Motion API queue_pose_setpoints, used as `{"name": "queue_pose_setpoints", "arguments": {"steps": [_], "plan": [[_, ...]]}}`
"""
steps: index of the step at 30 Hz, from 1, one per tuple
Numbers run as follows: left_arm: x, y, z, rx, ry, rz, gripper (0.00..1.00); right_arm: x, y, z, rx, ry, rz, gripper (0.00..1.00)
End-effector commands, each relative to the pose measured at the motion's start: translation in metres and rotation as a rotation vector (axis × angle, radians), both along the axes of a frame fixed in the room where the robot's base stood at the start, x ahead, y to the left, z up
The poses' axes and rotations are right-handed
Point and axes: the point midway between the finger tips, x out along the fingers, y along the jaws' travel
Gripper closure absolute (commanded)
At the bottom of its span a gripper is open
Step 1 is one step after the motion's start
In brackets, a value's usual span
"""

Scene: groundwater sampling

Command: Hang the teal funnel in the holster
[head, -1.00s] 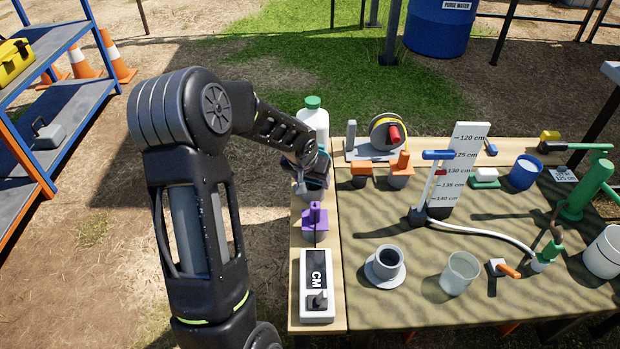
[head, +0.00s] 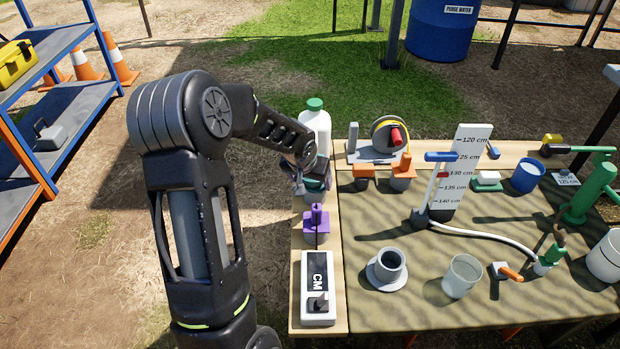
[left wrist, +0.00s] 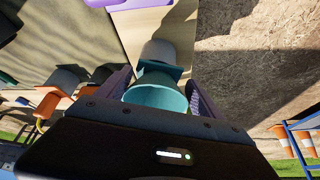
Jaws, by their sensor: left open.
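The teal funnel (left wrist: 157,95) shows its round open mouth in the left wrist view, between my left gripper's two fingers. A teal square part (left wrist: 160,68) and a pale grey cup-like body (left wrist: 158,50) lie directly beyond it; these look like the holster. I cannot tell how far the funnel is seated in it. In the head view the teal part (head: 318,184) is mostly hidden by my left gripper (head: 308,182), low at the table's left strip. The gripper is open around the funnel; finger contact is unclear. My right gripper is not in view.
A white bottle with a green cap (head: 315,118) stands just behind my gripper. A purple holder (head: 316,222) and a CM meter (head: 318,288) stand nearer on the strip. Orange holders (head: 402,172) and a reel (head: 388,135) are to the right.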

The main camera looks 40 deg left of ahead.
Motion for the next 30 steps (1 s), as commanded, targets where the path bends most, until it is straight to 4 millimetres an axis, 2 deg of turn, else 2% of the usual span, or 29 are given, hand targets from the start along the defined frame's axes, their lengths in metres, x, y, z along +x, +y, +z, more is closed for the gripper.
{"name": "queue_pose_setpoints", "arguments": {"steps": [1, 10, 14, 24, 30], "plan": [[-0.016, -0.004, -0.033, -0.02, 0.054, 0.005, 0.12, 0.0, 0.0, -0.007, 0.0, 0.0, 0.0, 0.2], [-0.016, -0.004, -0.032, -0.021, 0.054, 0.007, 0.12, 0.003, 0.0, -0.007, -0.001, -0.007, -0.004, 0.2], [-0.02, -0.004, -0.018, -0.017, 0.048, 0.008, 0.12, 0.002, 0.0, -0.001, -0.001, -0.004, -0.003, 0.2], [-0.037, -0.01, 0.05, -0.001, 0.008, 0.009, 0.12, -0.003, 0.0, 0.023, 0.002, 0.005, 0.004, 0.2], [-0.044, -0.012, 0.076, 0.007, -0.008, 0.01, 0.12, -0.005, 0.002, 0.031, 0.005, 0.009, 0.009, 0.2]]}}
